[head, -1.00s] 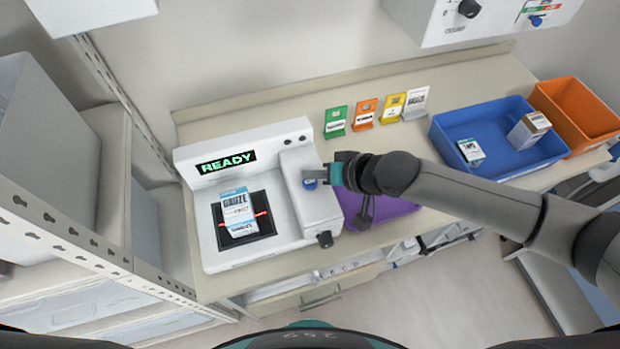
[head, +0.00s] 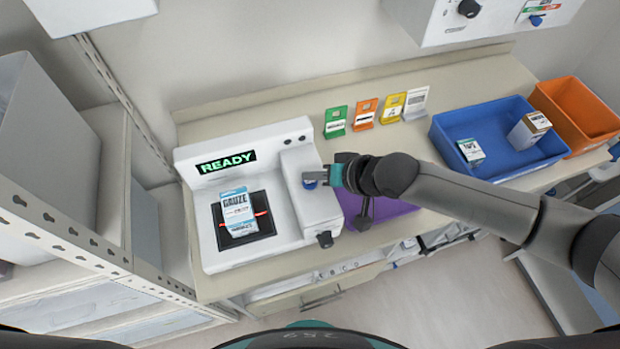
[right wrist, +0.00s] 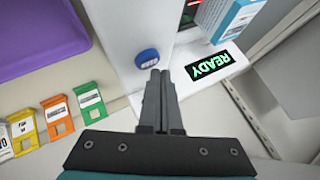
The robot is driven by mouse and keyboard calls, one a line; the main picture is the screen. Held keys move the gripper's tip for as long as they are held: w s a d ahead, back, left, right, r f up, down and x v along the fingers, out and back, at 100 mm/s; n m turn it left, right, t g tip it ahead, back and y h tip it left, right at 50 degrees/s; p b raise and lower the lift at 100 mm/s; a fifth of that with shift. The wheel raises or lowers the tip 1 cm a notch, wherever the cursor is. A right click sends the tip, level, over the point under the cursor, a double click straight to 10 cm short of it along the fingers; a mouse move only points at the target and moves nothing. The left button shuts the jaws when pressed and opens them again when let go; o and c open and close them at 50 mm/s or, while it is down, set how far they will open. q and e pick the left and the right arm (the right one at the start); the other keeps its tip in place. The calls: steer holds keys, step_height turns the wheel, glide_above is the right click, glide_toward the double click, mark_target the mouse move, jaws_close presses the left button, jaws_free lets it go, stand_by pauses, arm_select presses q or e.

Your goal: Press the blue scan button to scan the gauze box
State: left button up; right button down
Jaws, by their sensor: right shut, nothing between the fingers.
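The white scanner (head: 278,245) stands on the counter, and its display (head: 226,162) reads READY. The gauze box (head: 238,212), white and blue, sits on the scanner's black pad (head: 262,240) with a red line across it. The blue scan button (head: 309,184) is on the scanner's raised right part; it also shows in the right wrist view (right wrist: 147,57). My right gripper (head: 312,177) is shut and empty, its fingertips over the raised part close by the button. In the right wrist view the fingertips (right wrist: 158,76) appear just short of the button; contact cannot be told. My left gripper is not in view.
Green, orange, yellow and white cards (head: 336,122) stand behind. A blue bin (head: 500,172) with two boxes and an orange bin (head: 575,112) are at the right. A shelf rack (head: 75,225) is at the left.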

mark_target(314, 185)
steer(key=shift+f, duration=0.6)
stand_by(0.8)
steer(key=shift+r+p, duration=0.9)
step_height(314, 185, up, 2)
steer(key=p, duration=0.2)
steer(key=shift+r+p, duration=0.25)
steer(key=shift+p, duration=0.15)
steer(key=shift+r+p, duration=0.3)
steer(key=shift+r, duration=0.9)
